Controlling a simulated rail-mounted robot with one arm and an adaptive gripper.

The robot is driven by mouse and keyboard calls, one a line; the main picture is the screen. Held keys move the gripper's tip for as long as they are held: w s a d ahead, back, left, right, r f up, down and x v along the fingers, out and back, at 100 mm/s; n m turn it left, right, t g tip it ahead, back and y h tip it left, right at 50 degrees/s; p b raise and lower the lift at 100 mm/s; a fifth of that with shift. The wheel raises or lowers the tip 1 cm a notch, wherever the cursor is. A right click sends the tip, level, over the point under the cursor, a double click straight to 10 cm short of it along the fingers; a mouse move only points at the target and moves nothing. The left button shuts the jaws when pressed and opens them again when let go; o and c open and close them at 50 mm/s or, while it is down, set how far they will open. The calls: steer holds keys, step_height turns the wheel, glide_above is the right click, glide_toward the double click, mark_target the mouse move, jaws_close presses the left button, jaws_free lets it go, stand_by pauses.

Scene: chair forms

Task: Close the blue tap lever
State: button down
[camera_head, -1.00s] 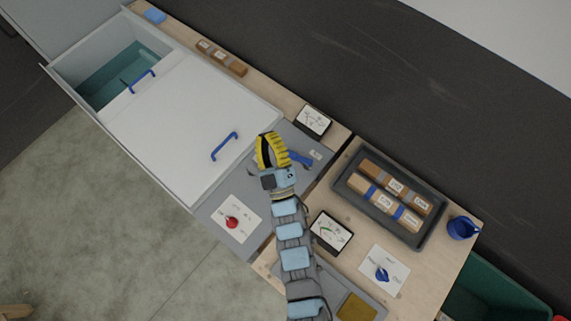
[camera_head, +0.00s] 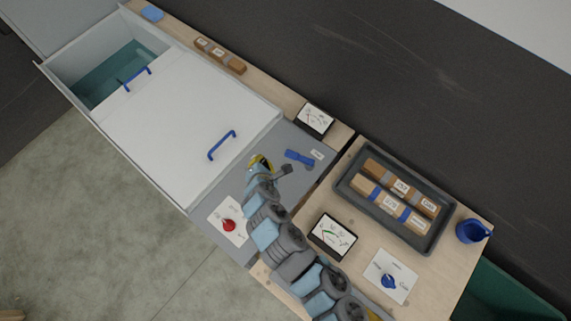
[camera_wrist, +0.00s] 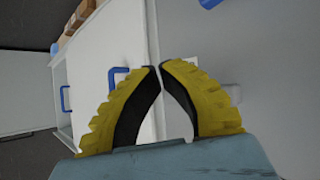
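The blue tap lever (camera_head: 299,158) lies on the grey panel, beside a small white label. It points from upper left to lower right in the head view. A blue piece at the top edge of the wrist view (camera_wrist: 208,3) looks like part of it. My gripper (camera_head: 259,161) is left of the lever, apart from it. In the wrist view its yellow fingers (camera_wrist: 160,67) come together at the tips with nothing held between them.
A white lidded basin with a blue handle (camera_head: 222,146) is left of my gripper. A red knob (camera_head: 229,225) sits on a white card below. A dark gauge (camera_head: 314,119) stands behind the lever. A grey tray (camera_head: 346,184) with boxes is at right.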

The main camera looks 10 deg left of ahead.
mark_target(299, 158)
steer(key=shift+w+d+f+n+g+h+b, duration=0.1)
steer(key=shift+w+d+f+n+g+h, duration=0.2)
steer(key=shift+d+f+n+h, duration=0.6)
steer(key=shift+w+d+f+n+g+h+b, duration=0.15)
steer(key=shift+w+d+f+n+h, duration=0.4)
steer(key=shift+d+f, duration=0.6)
steer(key=shift+w+d+f+n+g+h+b, duration=0.1)
steer(key=shift+w+d+f+n+g+h, duration=0.25)
steer(key=shift+d+f+h, duration=0.6)
steer(key=shift+x, duration=1.65)
steer(key=shift+s+f, duration=0.15)
steer(key=shift+f, duration=0.1)
